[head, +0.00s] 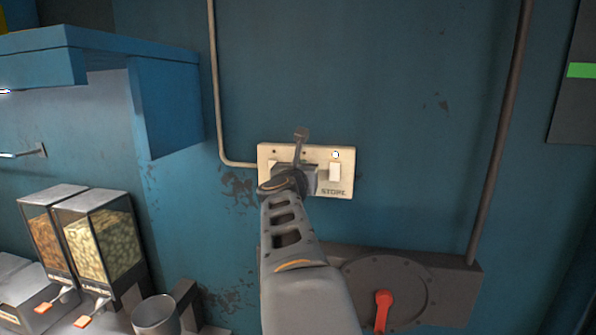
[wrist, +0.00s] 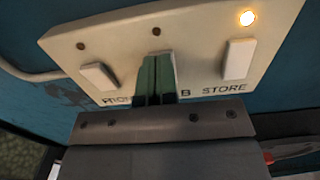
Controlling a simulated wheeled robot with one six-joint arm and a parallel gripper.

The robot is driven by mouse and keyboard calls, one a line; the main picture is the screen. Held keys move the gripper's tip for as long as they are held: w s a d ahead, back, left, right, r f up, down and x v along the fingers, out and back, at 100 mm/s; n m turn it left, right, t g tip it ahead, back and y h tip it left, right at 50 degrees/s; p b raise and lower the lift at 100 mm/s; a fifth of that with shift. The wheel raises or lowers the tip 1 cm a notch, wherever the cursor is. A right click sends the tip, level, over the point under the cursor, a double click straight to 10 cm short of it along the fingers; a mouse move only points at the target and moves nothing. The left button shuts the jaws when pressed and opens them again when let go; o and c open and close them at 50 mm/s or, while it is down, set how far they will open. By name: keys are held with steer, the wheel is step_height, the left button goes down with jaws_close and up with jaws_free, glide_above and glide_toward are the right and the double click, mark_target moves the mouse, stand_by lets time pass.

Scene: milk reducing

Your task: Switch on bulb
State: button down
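A cream switch panel (head: 345,186) is fixed to the blue wall, and it also fills the upper wrist view (wrist: 205,60). It has a left switch (wrist: 98,76) and a right switch (wrist: 238,59) marked STORE. The small light (wrist: 247,18) above the right switch glows; the ones above the left and middle are dark. My gripper (wrist: 155,70) has its fingers together at the middle position, covering the switch there and most of its label, of which a B shows. In the head view my gripper (head: 300,137) is over the panel's middle. I cannot tell whether it touches.
A grey box with a red handle (head: 383,305) is on the wall below right. Food dispensers (head: 100,240) and a metal cup (head: 156,315) stand at lower left. A blue cabinet (head: 165,100) juts out at upper left. Pipes (head: 500,130) run along the wall.

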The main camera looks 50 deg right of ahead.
steer(key=shift+s+r, duration=0.1)
steer(key=shift+r, duration=0.4)
steer(key=r+v, duration=0.2)
steer(key=v, duration=1.1)
steer(key=shift+s+a, duration=0.2)
steer(key=shift+a, duration=0.15)
steer(key=shift+w+r, duration=0.1)
